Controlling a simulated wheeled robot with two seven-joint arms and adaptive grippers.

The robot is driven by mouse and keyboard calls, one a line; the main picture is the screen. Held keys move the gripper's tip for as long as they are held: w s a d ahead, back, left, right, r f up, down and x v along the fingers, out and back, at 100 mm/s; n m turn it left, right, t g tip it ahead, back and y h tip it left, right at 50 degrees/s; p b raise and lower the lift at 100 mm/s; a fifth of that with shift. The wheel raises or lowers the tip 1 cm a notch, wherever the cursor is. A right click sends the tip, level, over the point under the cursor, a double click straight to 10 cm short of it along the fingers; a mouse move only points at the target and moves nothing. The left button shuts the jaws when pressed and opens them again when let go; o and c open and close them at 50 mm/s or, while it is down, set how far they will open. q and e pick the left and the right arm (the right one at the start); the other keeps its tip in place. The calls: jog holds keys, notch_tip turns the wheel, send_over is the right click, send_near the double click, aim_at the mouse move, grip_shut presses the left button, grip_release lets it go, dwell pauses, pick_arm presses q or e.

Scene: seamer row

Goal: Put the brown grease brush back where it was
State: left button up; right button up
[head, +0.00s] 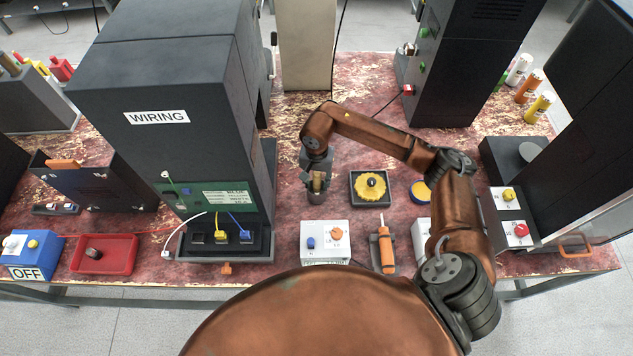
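My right gripper (317,188) points down over the middle of the table, left of the black tray with a yellow part. A brown, tan-topped piece, seemingly the grease brush (318,181), shows between its fingers, which look closed on it. The brush's lower end is hidden by the gripper, and I cannot tell whether it touches the table or stands in something grey. My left gripper is out of view.
The black tray (355,203) is close to the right gripper. A white box with blue and orange knobs (325,255) and an orange-handled tool (386,250) lie nearer the front edge. The tall WIRING cabinet (160,90) stands left. A red tray (105,268) is front left.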

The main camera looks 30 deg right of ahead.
notch_tip(320, 180, up, 12)
jog(key=shift+r+p, duration=0.2)
jog(key=shift+p, duration=0.15)
dwell(0.4)
